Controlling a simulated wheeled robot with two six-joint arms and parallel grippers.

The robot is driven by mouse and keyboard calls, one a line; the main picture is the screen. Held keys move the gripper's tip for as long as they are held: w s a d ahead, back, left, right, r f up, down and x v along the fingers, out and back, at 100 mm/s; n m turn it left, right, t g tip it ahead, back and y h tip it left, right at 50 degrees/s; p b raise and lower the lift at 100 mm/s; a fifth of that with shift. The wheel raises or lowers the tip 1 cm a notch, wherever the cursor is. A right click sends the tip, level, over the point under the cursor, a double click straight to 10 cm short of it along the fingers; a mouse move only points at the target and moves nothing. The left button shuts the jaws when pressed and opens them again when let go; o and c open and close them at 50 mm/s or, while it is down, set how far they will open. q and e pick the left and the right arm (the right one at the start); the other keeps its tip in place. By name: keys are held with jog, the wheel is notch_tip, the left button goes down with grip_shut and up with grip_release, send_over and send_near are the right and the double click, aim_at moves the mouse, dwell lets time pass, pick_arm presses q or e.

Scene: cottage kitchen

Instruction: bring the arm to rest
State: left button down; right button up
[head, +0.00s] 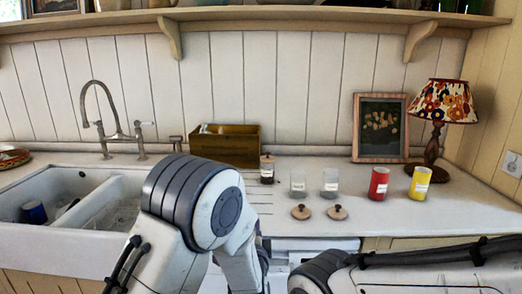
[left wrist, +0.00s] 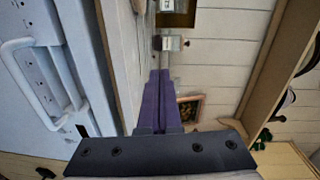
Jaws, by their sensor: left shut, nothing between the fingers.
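My left gripper (left wrist: 159,76) shows in the left wrist view with its two purple fingers together and nothing between them. It points along the worktop and the plank wall, clear of the things there. In the head view my left arm bends up in front of the sink and worktop, and its gripper is hidden. My right arm lies low across the bottom right of the head view. My right gripper is in neither view.
The worktop (head: 450,213) holds a wooden box (head: 240,151), a lidded jar (head: 267,172), two open glass jars (head: 314,185), two loose lids, a red can (head: 378,183), a yellow can (head: 419,183), a lamp (head: 440,107) and a picture (head: 380,128). The sink (head: 72,229) is left.

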pick_arm(q)
jog(key=s+a+f+n+g, duration=0.3)
jog(key=s+a+n+g, duration=0.5)
jog(key=s, duration=0.4)
jog(key=s+a+f+n+g, duration=0.4)
jog(key=s+a+n+g, duration=0.2)
jog(key=s+a+n, duration=0.45)
jog(key=s+d+r+m+g+p, duration=0.3)
jog(key=s+d+r+m+p, duration=0.4)
jog(key=s+d+r, duration=0.6)
jog(key=shift+s+d+r+m+h, duration=0.3)
jog(key=shift+s+d+m, duration=0.45)
jog(key=shift+s+d, duration=0.45)
